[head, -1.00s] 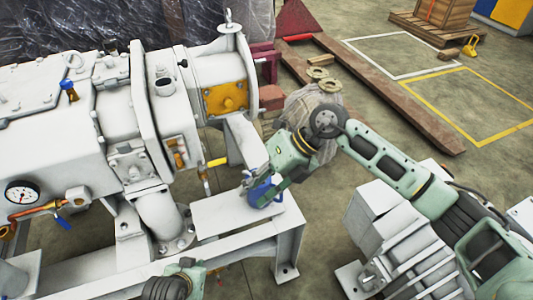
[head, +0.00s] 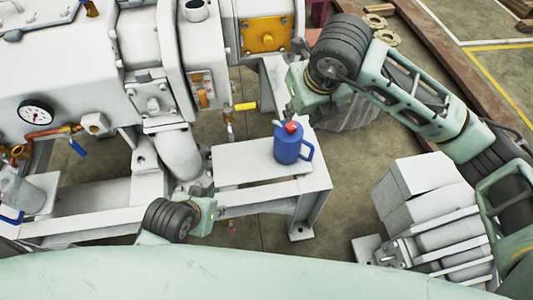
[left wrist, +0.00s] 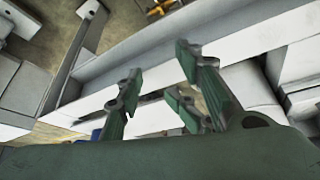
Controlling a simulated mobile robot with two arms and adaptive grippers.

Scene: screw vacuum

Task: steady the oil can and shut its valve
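The blue oil can (head: 288,147) with a red cap stands upright on the white metal stand (head: 232,172), its handle to the right. My right gripper (head: 290,108) is just above and behind the can; the wrist hides most of its fingers, and I cannot tell whether it touches the can. My left gripper (head: 204,205) is low at the stand's front left edge, apart from the can. The left wrist view shows its fingers (left wrist: 155,78) spread, with nothing between them. A yellow lever (head: 245,106) and a blue lever (head: 78,147) show on the machine; which is the valve is unclear.
The large white machine (head: 70,75) with a pressure gauge (head: 35,113) fills the left and back. A pale motor-like block (head: 425,190) stands at the right. Bare floor (head: 345,190) lies between the stand and that block.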

